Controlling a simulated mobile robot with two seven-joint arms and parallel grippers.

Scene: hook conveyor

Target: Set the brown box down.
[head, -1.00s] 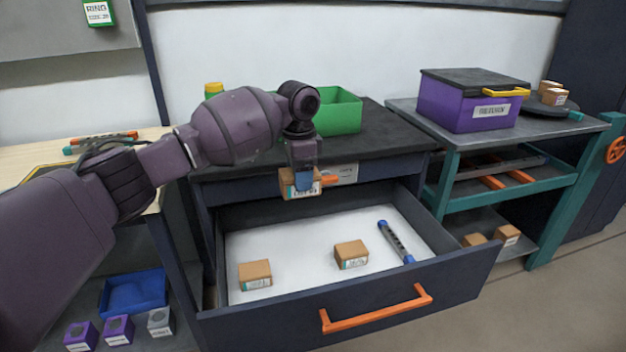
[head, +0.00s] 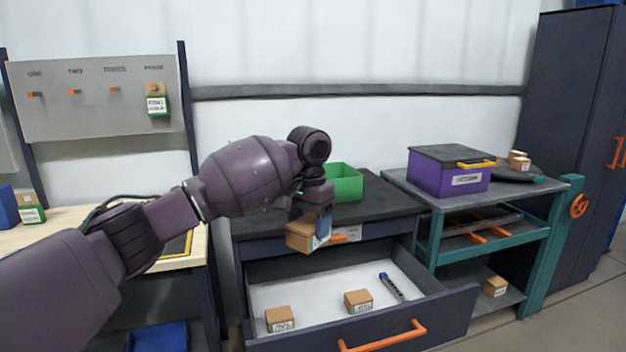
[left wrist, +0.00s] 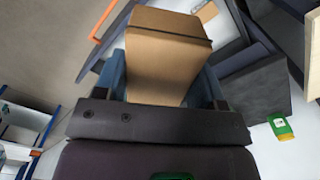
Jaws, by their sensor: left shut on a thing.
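My left gripper (head: 312,222) is shut on a brown box (head: 300,236) with a white label. It holds the box in the air in front of the cabinet's front edge, above the back part of the open drawer. In the left wrist view the brown box (left wrist: 165,55) sits between the blue fingers of the gripper (left wrist: 165,88). Two other brown boxes lie in the white-floored drawer, one at the left (head: 279,319) and one in the middle (head: 358,301). My right gripper is in neither view.
A blue-capped cylinder (head: 392,287) lies in the drawer (head: 440,313). A green bin (head: 345,184) stands on the dark cabinet top (head: 375,205). A purple box (head: 447,172) stands on the teal-framed shelf unit at right. The drawer floor has free room between these things.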

